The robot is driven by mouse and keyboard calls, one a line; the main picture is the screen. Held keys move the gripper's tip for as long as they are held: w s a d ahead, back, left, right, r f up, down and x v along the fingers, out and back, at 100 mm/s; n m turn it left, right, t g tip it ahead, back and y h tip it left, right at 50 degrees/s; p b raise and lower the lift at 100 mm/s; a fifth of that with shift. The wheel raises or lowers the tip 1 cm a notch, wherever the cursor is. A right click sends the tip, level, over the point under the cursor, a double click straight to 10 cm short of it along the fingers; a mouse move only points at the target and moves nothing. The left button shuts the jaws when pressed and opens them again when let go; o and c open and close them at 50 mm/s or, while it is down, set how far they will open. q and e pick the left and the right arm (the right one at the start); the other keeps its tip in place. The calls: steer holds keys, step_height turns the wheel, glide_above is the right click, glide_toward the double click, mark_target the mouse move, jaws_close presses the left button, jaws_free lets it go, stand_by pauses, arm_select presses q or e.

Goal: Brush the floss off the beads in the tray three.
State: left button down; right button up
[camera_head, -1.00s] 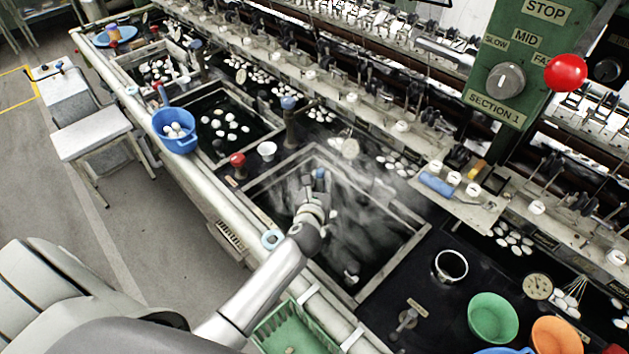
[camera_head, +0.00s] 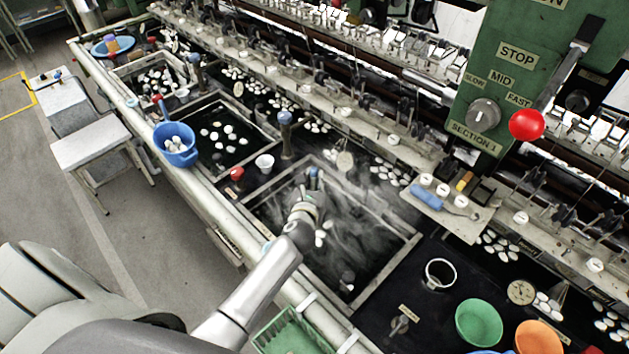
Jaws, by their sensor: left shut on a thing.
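My left gripper (camera_head: 311,193) is over the large steaming basin (camera_head: 412,243) in the middle of the view. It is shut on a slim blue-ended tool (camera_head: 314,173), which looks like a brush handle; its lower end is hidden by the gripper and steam. Steam blurs the dark water, so I cannot see any floss clearly. No number marking tray three is readable. My right gripper is not in view.
A blue bucket (camera_head: 177,150) of white beads stands on the left rim. A red-topped object (camera_head: 237,174) and white cup (camera_head: 265,164) stand beside the basin. A green bowl (camera_head: 479,323) and orange bowl (camera_head: 538,338) are at lower right. A red lever knob (camera_head: 527,125) overhangs the right side.

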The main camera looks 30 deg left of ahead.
mark_target(312, 170)
arm_select(q)
steer(key=shift+s+r+p, duration=0.1)
steer(key=shift+r+p, duration=0.2)
steer(key=shift+r, duration=1.25)
steer(key=shift+s+a+r, duration=0.1)
steer(key=shift+s+r, duration=0.05)
steer(key=shift+r, duration=1.25)
